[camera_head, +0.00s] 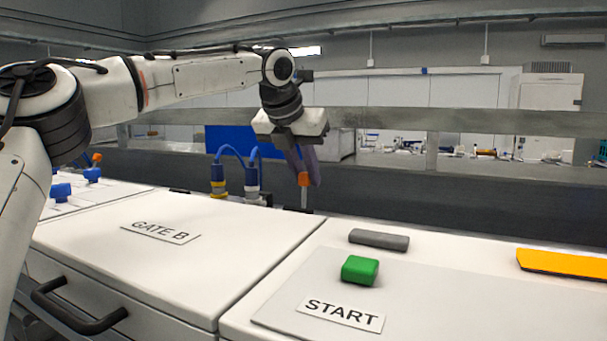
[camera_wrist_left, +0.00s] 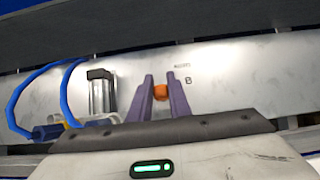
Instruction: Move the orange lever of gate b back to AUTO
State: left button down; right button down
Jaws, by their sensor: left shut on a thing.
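The orange lever (camera_head: 303,179) of gate b stands behind the white GATE B cabinet, with a thin pale stem below its orange knob. My left gripper (camera_head: 307,171) reaches down over it from above, with its purple fingers around the knob. In the left wrist view the orange knob (camera_wrist_left: 160,92) sits between the two purple fingertips of my left gripper (camera_wrist_left: 162,84), which is shut on it. A letter B is marked on the pale panel beside it. The AUTO mark cannot be read. My right gripper is not in view.
The GATE B label (camera_head: 160,231) lies on the white cabinet top. Blue hoses and fittings (camera_head: 252,178) stand left of the lever; a metal cylinder (camera_wrist_left: 101,94) is close by.

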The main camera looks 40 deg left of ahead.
pick_arm(q)
jog(key=shift+w+a+g, duration=0.1)
jog(key=shift+w+g, duration=0.2)
dwell(0.4)
jog(key=c, duration=1.6)
grip_release()
jog(key=shift+c, duration=0.2)
jog(key=shift+r, duration=0.1)
jog(key=v, duration=1)
jog(key=shift+s, duration=0.1)
jog(key=shift+c, duration=0.2)
